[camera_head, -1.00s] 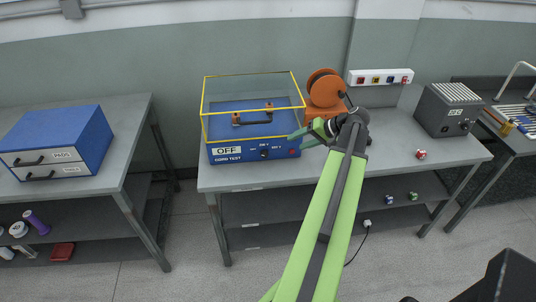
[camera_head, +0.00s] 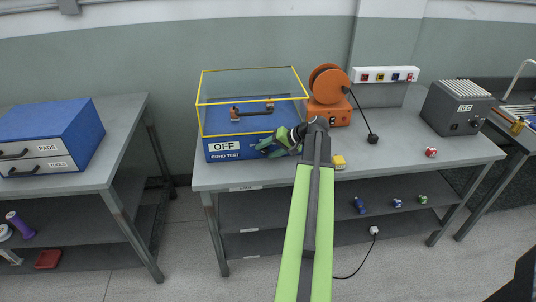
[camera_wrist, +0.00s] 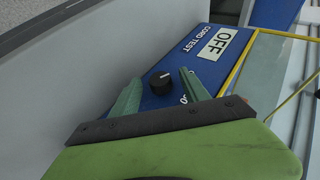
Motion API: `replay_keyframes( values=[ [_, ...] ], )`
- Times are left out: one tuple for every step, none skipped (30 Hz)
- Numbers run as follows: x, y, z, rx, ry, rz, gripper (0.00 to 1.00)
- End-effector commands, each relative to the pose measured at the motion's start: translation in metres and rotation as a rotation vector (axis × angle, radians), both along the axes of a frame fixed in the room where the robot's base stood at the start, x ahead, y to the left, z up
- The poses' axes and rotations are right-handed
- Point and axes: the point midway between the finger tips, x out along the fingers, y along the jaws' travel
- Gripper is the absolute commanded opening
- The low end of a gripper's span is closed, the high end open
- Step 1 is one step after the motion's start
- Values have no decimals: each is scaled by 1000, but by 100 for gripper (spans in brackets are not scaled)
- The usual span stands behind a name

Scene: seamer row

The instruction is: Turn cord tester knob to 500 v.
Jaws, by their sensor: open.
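The cord tester (camera_head: 222,155) is a blue box with a clear yellow-edged cover, standing on the middle bench. Its front panel reads "CORD TEST", and a white plate (camera_head: 224,145) reads "OFF". In the wrist view its round black knob (camera_wrist: 160,83) sits on the blue front panel with a white pointer mark; the setting it points to cannot be read. My gripper (camera_wrist: 158,92) is open, its green fingers on either side of the knob and apart from it. In the head view my gripper (camera_head: 268,148) is in front of the panel and hides the knob.
A yellow block (camera_head: 339,162) and a red spool (camera_head: 431,152) lie on the bench top (camera_head: 400,155). A dark grey box (camera_head: 457,108) stands at the right.

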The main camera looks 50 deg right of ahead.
Motion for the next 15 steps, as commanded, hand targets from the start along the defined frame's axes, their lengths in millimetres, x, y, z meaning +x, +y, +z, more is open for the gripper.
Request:
replay_keyframes(
  values=[
    [0,0,0,0,0,0,53],
    [0,0,1,0,0,0,53],
    [0,0,1,0,0,0,53],
    [0,0,1,0,0,0,53],
    [0,0,1,0,0,0,52],
    [0,0,1,0,0,0,47],
    [0,0,1,0,0,0,43],
    [0,0,1,1,0,-1,39],
    [0,0,1,1,0,-1,34],
    [-1,0,1,1,0,-1,30],
    [-1,0,1,1,0,-1,26],
    [-1,0,1,1,0,-1,21],
    [-1,0,1,0,0,-1,17],
    [-1,0,1,0,0,-1,13],
    [-1,0,1,0,0,-1,8]
  ],
)
